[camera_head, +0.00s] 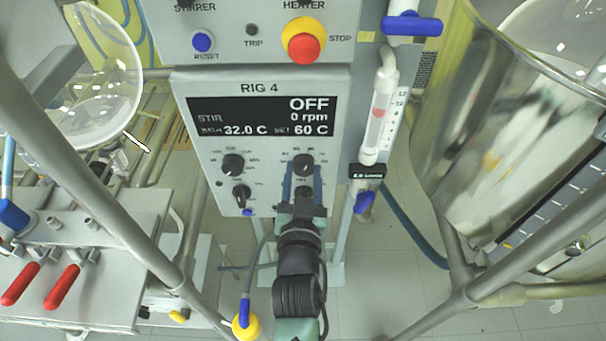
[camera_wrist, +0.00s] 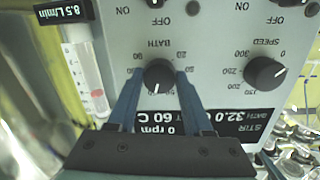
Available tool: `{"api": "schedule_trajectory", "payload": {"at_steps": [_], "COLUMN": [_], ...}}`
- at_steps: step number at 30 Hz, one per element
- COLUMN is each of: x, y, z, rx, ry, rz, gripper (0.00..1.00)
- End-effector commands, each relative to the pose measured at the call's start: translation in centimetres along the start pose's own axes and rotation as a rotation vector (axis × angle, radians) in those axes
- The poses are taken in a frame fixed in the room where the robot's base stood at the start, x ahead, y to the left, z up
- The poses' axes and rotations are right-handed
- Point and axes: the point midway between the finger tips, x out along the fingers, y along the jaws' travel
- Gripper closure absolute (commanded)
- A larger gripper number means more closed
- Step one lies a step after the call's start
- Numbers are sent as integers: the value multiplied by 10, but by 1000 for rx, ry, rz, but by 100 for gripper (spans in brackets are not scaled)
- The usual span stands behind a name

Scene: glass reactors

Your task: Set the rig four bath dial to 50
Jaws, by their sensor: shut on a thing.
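The rig four control panel (camera_head: 262,88) faces me, and its display (camera_head: 265,118) reads OFF, 0 rpm, 32.0 C and a set value of 60 C. The black bath dial (camera_head: 303,160) is at the panel's lower right. It also shows in the wrist view (camera_wrist: 158,75), upside down under the label BATH, with a white pointer mark toward the display. My gripper (camera_head: 304,169) is shut on the dial, its two blue fingers (camera_wrist: 158,82) on either side of the knob. The fingers hide part of the scale.
The speed dial (camera_head: 233,164) is left of the bath dial, with a smaller knob (camera_head: 241,194) below. A red stop button (camera_head: 304,46) is above the display. A flowmeter tube (camera_head: 377,125) stands close at right. Metal frame bars flank the arm.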

Motion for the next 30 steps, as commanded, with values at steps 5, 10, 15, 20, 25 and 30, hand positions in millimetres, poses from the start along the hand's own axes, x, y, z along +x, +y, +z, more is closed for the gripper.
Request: {"api": "schedule_trajectory", "payload": {"at_steps": [5, 10, 15, 20, 25, 30], "x": [0, 0, 0, 0, 0, 0], "y": [1, 1, 0, 0, 1, 1], "z": [2, 2, 2, 2, 2, 1], "rx": [-167, -321, -454, -551, -620, -657], "ry": [7, 14, 20, 24, 27, 29], "rz": [13, 23, 32, 39, 44, 47], "gripper": [100, 100, 100, 100, 100, 100]}}
